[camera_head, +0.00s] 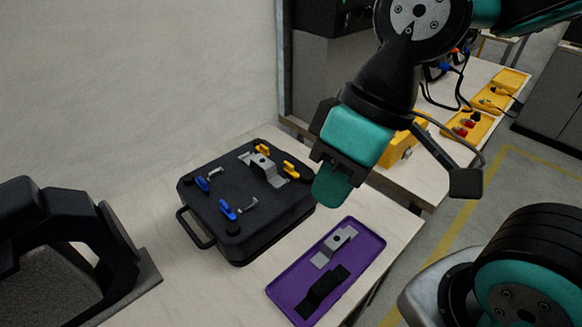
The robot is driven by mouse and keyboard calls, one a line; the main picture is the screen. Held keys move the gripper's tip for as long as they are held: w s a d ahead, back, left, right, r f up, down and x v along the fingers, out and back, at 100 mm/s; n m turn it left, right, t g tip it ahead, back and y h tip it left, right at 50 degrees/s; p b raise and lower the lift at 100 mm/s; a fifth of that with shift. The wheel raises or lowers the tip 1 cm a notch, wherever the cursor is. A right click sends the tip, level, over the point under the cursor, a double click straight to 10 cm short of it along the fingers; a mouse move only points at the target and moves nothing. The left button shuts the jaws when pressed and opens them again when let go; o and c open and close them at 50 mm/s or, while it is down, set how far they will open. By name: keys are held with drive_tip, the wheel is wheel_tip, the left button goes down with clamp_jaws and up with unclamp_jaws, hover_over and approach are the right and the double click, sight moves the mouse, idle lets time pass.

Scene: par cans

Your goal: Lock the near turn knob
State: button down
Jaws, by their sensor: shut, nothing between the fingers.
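A black case (240,247) lies on the table, left of my gripper. On its top are two yellow turn knobs, a farther one (262,149) and a nearer one (291,170), with a silver bracket (266,171) between them. Two blue turn knobs also stand there, a farther one (202,184) and a nearer one (228,210). Small metal loops are beside the blue knobs. Whether any knob is locked is too small to tell. My gripper (332,192) is shut and empty, held above and right of the case, apart from the knobs.
A purple tray (290,273) in front of the case holds a silver bracket (335,246) and a black bracket (322,290). A black machine-like object (60,225) stands at the left. Yellow fixtures (468,126) are on the right-hand table behind.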

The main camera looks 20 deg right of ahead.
idle(0.3)
drive_tip(key=c, duration=1.7)
unclamp_jaws()
drive_tip(key=shift+o, duration=1)
drive_tip(key=w+d+r+m+h+p, duration=0.1)
drive_tip(key=w+p, duration=0.3)
drive_tip(key=w, duration=0.8)
drive_tip(key=shift+d+r+h, duration=0.3)
drive_tip(key=shift+r+h, duration=0.2)
drive_tip(key=shift+r, duration=0.2)
drive_tip(key=m+h+p, duration=0.2)
drive_tip(key=p, duration=0.1)
approach(289, 164)
wheel_tip(289, 164, down, 9)
drive_tip(key=shift+a+f+p, duration=0.1)
drive_tip(key=shift+p, duration=0.8)
clamp_jaws()
